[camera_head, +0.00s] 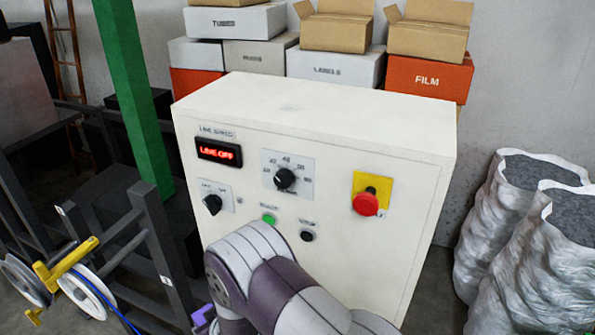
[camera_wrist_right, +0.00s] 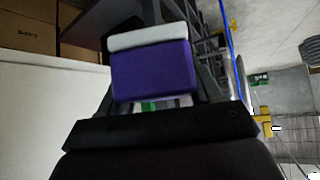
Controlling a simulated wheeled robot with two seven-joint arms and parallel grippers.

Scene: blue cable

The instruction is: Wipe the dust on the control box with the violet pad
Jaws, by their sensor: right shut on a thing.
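The control box (camera_head: 315,115) is a cream cabinet in the middle of the head view, with dials, buttons and a lit red display on its front. A faint grey smudge (camera_head: 291,107) marks its top. In the right wrist view, my right gripper (camera_wrist_right: 155,98) is shut on the violet pad (camera_wrist_right: 151,70), which has a pale strip along one edge. In the head view, my right arm covers the lower front of the box. A small violet piece, likely the pad, shows at its left (camera_head: 203,316). My left gripper is not in view.
Boxes (camera_head: 335,65) stand behind the control box. Full silvery sacks (camera_head: 510,220) stand at the right. A green post (camera_head: 130,90) and a dark frame with cable reels (camera_head: 85,290) and blue cable are at the left. A red emergency button (camera_head: 366,203) sticks out from the front.

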